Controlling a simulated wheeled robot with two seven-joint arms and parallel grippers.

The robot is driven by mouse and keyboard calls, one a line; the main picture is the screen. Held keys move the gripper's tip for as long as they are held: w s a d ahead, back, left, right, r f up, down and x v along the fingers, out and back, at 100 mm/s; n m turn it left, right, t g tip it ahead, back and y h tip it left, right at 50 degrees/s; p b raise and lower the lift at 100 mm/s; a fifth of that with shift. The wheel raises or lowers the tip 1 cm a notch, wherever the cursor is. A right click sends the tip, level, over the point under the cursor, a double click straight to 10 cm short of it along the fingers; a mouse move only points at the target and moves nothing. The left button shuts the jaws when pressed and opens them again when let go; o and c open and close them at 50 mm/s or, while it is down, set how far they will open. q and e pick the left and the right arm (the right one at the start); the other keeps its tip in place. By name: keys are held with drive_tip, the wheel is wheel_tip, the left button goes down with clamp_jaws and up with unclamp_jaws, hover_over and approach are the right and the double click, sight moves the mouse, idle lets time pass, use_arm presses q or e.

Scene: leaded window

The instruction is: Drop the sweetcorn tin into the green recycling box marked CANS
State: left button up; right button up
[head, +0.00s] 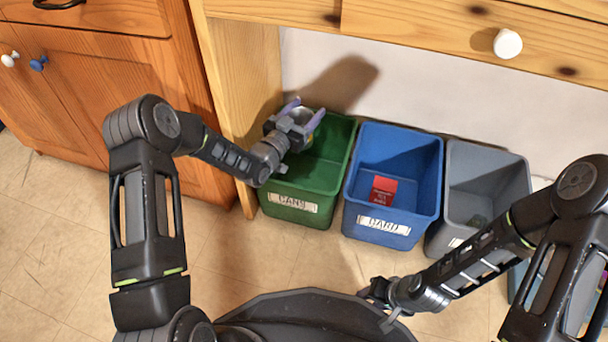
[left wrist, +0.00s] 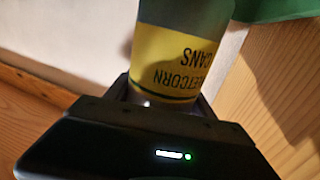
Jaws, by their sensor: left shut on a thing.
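The sweetcorn tin (left wrist: 182,58) has a yellow label with dark upside-down lettering in the left wrist view. In the head view its pale end (head: 301,115) shows between the fingers. My left gripper (head: 304,117) is shut on the tin, at the back left rim of the green box in the picture. The green box (head: 314,172) has a white label on its front, which seems to read CANS. A green edge (left wrist: 275,8) shows at the top right of the left wrist view. My right gripper (head: 376,299) is low, in front of the boxes; its jaws are unclear.
A blue box (head: 392,228) marked CARD holds a red item (head: 383,190). A grey box (head: 486,174) stands to its right with a small dark item inside. A wooden panel (head: 245,80) and drawer front (head: 440,30) border the boxes. Tiled floor lies in front.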

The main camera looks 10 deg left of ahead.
use_arm(q)
drive_tip(key=o, duration=1.9)
drive_tip(key=shift+s+a+r+p, duration=0.1)
drive_tip(key=shift+s+a+p, duration=0.1)
drive_tip(key=shift+s+p, duration=0.3)
drive_tip(key=p+v, duration=0.2)
drive_tip(key=v, duration=0.4)
drive_tip(key=shift+s+a, duration=0.1)
drive_tip(key=shift+s, duration=0.25)
drive_tip(key=shift+s, duration=0.1)
